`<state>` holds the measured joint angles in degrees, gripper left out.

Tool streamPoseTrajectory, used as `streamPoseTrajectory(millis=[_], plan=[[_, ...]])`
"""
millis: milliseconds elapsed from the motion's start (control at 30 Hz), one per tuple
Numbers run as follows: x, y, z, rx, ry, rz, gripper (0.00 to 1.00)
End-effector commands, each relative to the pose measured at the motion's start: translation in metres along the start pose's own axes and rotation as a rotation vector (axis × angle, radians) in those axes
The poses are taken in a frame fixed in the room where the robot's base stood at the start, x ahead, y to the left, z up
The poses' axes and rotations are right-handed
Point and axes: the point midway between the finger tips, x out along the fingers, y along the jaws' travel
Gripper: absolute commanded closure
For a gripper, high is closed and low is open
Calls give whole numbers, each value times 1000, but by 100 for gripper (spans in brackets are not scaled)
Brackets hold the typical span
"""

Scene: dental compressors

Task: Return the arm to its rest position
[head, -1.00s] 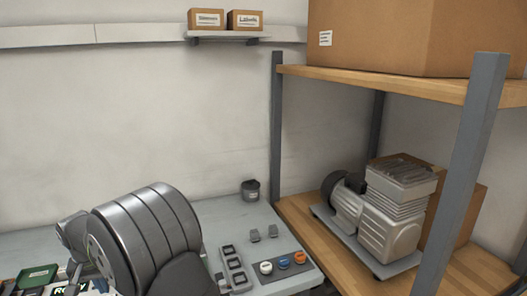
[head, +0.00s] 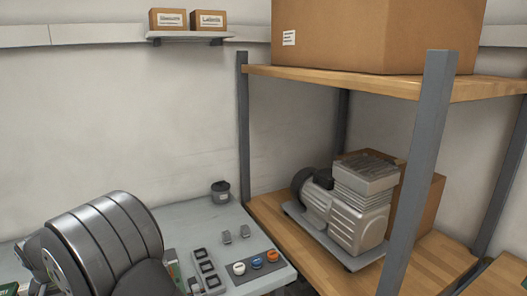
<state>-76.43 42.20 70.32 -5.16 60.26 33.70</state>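A large grey metal ribbed cylinder (head: 105,240) fills the lower left of the head view; I cannot tell whether it is part of my arm. No gripper fingers show in this view. A compressor (head: 345,205) with a pale ribbed block and a dark round end sits on a grey base plate on the lower wooden shelf at the right.
A grey bench (head: 190,228) holds a dark cup (head: 221,192), a black-slotted holder (head: 207,270) and a dark strip with white, blue and orange round parts (head: 257,262). Grey posts (head: 415,180) carry an upper shelf (head: 390,82) with a big cardboard box (head: 375,35). A wall shelf (head: 190,37) holds two small boxes.

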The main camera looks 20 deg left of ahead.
Motion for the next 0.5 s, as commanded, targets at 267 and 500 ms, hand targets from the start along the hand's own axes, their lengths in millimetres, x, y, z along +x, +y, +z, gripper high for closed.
streamPoseTrajectory(millis=[267, 500], plan=[[31, 0, 5, 0, -1, 0, 100], [32, 0, 5, 0, 0, 0, 100]])
